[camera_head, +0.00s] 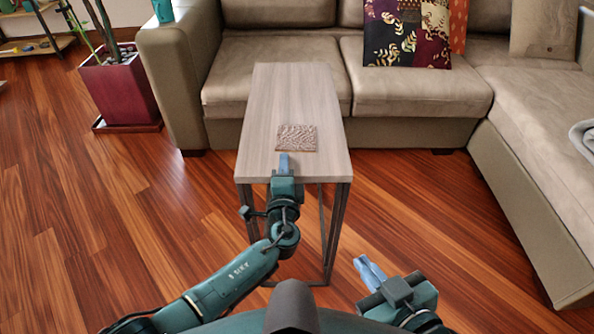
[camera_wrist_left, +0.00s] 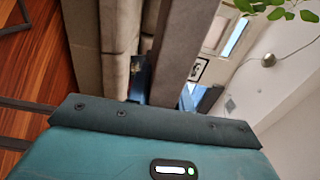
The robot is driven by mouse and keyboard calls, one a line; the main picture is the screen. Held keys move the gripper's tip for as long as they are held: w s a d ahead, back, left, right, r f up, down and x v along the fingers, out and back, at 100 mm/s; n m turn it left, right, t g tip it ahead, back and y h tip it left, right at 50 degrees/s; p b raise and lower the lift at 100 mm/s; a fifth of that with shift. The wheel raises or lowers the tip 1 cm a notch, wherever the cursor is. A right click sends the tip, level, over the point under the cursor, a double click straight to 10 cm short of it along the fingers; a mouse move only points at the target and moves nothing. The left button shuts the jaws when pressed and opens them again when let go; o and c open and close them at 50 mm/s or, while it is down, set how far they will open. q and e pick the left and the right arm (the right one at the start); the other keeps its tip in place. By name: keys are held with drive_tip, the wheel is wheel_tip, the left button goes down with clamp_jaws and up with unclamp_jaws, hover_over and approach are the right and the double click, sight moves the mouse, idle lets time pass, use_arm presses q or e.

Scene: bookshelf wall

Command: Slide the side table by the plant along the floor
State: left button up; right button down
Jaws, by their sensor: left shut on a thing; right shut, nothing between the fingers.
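The side table (camera_head: 290,95) has a narrow, pale wood top and thin dark metal legs. It stands lengthwise in front of the sofa, its far end close to the seat front. A small patterned square mat (camera_head: 297,138) lies on its top. My left gripper (camera_head: 284,163) is at the near short edge of the top, shut on that edge, with one blue finger showing above it. The lower finger is hidden. My right gripper (camera_head: 370,272) is shut and empty, low over the floor to the right of the table legs.
A plant in a dark red pot (camera_head: 118,88) stands on a tray at the left, beside the sofa arm. The sofa (camera_head: 270,75) closes off the back and its chaise (camera_head: 535,160) the right. Open wood floor (camera_head: 90,220) lies left of the table.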

use_arm(q)
clamp_jaws()
